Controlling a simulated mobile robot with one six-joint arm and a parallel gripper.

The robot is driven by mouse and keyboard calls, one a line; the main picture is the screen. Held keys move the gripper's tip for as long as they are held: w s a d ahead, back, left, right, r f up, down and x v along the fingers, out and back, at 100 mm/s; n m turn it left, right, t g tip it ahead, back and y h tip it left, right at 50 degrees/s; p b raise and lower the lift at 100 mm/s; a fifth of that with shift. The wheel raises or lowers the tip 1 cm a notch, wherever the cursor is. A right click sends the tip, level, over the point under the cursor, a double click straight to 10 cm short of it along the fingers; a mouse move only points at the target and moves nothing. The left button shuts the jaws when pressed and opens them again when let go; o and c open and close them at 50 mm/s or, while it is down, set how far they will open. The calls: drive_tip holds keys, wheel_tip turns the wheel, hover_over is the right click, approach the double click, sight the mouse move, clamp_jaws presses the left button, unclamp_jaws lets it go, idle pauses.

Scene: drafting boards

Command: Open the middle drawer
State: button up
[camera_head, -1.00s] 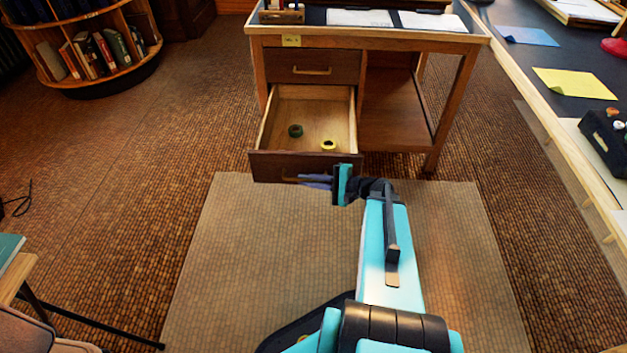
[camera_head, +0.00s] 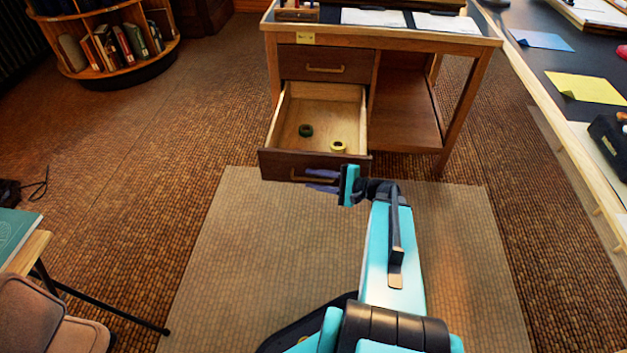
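The wooden desk (camera_head: 390,40) has a closed dark top drawer (camera_head: 300,64) with a brass handle. The drawer below it (camera_head: 350,105) is pulled well out, showing its pale wooden inside. Whether another drawer sits beneath is hidden by its front. A dark green ring (camera_head: 306,130) and a yellow ring-shaped roll (camera_head: 338,146) lie inside it. My gripper (camera_head: 322,181) is in front of the open drawer's front panel, at its handle (camera_head: 299,178). Its two dark fingers are apart, above and below the handle's right part; contact cannot be made out.
A round bookshelf (camera_head: 115,80) stands at the back left. A long table (camera_head: 560,65) with papers runs along the right. A chair (camera_head: 45,320) and a small table with a green book (camera_head: 15,238) are at the lower left. The mat (camera_head: 250,270) before the desk is clear.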

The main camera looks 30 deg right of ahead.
drive_tip(key=p+v, duration=0.2)
drive_tip(key=v, duration=1.1)
drive_tip(key=shift+s+d+r, duration=0.15)
drive_tip(key=shift+s+d, duration=0.1)
drive_tip(key=shift+s, duration=0.05)
drive_tip(key=shift+p, duration=0.3)
